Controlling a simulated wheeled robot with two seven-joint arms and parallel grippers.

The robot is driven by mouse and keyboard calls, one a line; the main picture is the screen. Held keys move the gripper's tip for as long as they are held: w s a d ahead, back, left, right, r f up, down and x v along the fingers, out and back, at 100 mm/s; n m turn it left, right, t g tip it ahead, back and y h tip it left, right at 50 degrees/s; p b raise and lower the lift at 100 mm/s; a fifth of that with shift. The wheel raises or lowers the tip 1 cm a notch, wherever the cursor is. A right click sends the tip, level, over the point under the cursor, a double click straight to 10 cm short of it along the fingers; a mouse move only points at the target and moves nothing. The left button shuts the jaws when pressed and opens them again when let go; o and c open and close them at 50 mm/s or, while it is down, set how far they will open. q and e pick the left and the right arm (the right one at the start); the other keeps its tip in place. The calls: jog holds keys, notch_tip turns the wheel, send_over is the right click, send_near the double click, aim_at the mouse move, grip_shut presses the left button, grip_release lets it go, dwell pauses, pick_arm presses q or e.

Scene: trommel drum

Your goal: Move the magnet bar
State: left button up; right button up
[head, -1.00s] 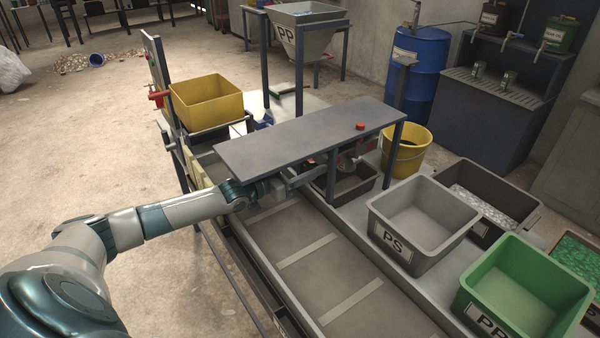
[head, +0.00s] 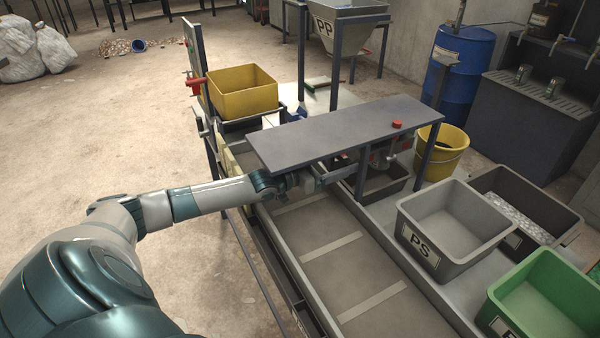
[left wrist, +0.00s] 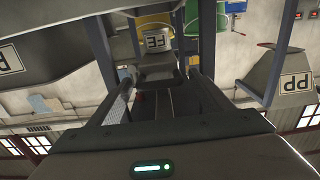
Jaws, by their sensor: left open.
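A long dark grey plate (head: 340,130) spans the conveyor belt (head: 325,245) on posts, with a red knob (head: 397,124) on top. My left gripper (head: 328,179) reaches in from the left, low under the plate's front edge and above the belt. Its fingers are apart, with open space between them in the left wrist view (left wrist: 165,85). I cannot make out the magnet bar for certain; grey and reddish parts under the plate are small and partly hidden. I cannot tell whether the fingers touch anything. My right gripper is not seen.
A yellow bin (head: 243,92) stands behind the belt's far end. A grey PS bin (head: 455,226), a dark bin (head: 525,195) and a green bin (head: 545,295) line the right side. A yellow bucket (head: 441,152) and a blue barrel (head: 462,65) stand beyond. Open floor lies left.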

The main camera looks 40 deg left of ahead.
pick_arm(q)
jog(key=b+v, duration=0.2)
jog(key=v, duration=1.4)
dwell(0.3)
jog(key=shift+s, duration=0.1)
dwell(0.7)
